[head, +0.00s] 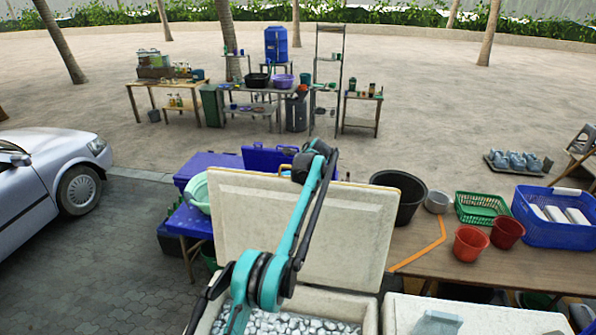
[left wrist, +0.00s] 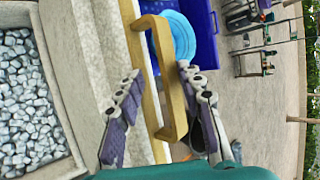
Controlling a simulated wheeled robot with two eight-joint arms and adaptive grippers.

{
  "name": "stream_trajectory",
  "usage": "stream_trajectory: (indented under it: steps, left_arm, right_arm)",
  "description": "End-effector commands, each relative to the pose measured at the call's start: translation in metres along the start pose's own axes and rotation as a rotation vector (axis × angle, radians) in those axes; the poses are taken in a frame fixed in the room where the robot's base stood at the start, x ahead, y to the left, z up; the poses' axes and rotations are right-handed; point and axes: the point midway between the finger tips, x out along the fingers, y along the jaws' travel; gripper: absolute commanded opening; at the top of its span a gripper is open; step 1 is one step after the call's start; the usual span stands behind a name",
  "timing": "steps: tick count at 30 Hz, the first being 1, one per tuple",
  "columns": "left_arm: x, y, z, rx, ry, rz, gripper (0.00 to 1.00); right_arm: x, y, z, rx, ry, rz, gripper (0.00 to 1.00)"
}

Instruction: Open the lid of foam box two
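A white foam box (head: 368,318) full of grey-white ice cubes (head: 270,325) stands at the bottom of the head view. Its lid (head: 345,225) is raised steeply behind the opening. The left wrist view shows the ice (left wrist: 25,110), the lid (left wrist: 85,80) and a yellow handle (left wrist: 178,90) on the lid's edge. My left gripper (left wrist: 160,78) is open, with its fingers apart on either side of the handle. In the head view my left arm crosses the lid and hides part of it. My right gripper is not identifiable. No label shows which box is two.
A second white foam box top (head: 490,318) is at the lower right. A wooden table (head: 465,265) holds a black tub (head: 398,195), red pots (head: 470,244), a green basket (head: 482,207) and a blue crate (head: 555,232). A blue cooler (head: 205,165) stands behind the lid.

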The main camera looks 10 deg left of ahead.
Motion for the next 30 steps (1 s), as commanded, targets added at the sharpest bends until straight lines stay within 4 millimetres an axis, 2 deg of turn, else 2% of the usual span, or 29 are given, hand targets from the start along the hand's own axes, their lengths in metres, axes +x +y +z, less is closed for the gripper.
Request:
stream_trajectory:
  steps: [8, 13, 21, 25, 30]
  left_arm:
    - [-0.011, -0.001, 0.0, 0.0, 0.0, 0.001, 0.37]
    - [-0.035, 0.0, 0.0, 0.0, 0.001, 0.0, 0.37]
    - [-0.092, 0.0, 0.0, 0.001, 0.0, 0.0, 0.37]
    - [-0.11, 0.0, -0.001, 0.001, 0.001, 0.0, 0.37]
    - [-0.119, 0.0, -0.001, 0.0, 0.0, 0.0, 0.37]
  right_arm:
    - [0.0, 0.0, 0.0, 0.0, 0.0, 0.0, 0.4]
    - [0.0, 0.0, 0.0, 0.0, 0.0, 0.0, 0.4]
    - [0.0, 0.0, 0.0, 0.0, 0.0, 0.0, 0.4]
    - [0.0, 0.0, 0.0, 0.0, 0.0, 0.0, 0.4]
    - [0.0, 0.0, 0.0, 0.0, 0.0, 0.0, 0.4]
